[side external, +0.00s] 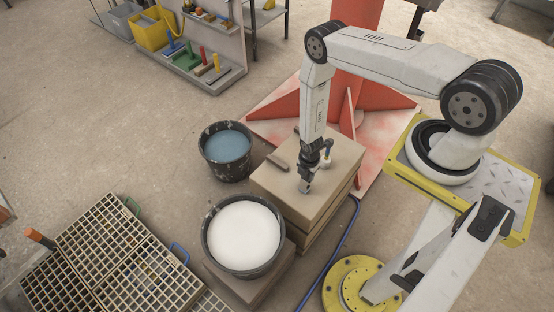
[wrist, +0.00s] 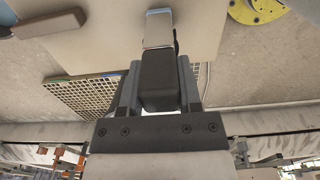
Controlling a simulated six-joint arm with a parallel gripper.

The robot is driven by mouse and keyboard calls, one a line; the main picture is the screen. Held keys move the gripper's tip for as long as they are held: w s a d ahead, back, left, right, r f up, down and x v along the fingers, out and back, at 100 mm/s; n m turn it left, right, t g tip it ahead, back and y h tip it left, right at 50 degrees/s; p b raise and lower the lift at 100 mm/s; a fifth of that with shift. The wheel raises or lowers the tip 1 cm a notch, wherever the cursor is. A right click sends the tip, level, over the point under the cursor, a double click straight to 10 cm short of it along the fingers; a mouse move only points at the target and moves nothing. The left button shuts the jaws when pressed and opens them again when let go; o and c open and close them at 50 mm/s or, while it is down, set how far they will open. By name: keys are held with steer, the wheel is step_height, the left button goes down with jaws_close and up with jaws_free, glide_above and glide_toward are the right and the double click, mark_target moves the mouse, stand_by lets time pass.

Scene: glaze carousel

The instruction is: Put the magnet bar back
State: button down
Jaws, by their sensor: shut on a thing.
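My gripper (side external: 308,174) is upright over the top of a tan block (side external: 330,178) in the side view. In the wrist view my gripper (wrist: 160,68) is shut on a dark block-like piece (wrist: 158,84) with a pale grey end (wrist: 158,28) beyond it. This held piece may be the magnet bar, but I cannot tell for sure. Its grey end also shows just under the fingers in the side view (side external: 305,187). It is close to the block's top; contact is unclear. A separate grey-brown bar (side external: 278,162) lies near the block's left edge, and shows at upper left in the wrist view (wrist: 62,23).
A bucket of white liquid (side external: 243,238) stands in front left of the block, and a bucket of blue liquid (side external: 227,150) behind left. A rack with coloured tools (side external: 205,70) and a yellow bin (side external: 150,30) stand at the back. Gratings (side external: 110,250) lie at front left.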

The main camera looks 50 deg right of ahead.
steer(key=shift+f, duration=0.1)
steer(key=shift+c, duration=1.4)
jaws_free()
steer(key=shift+r, duration=6.15)
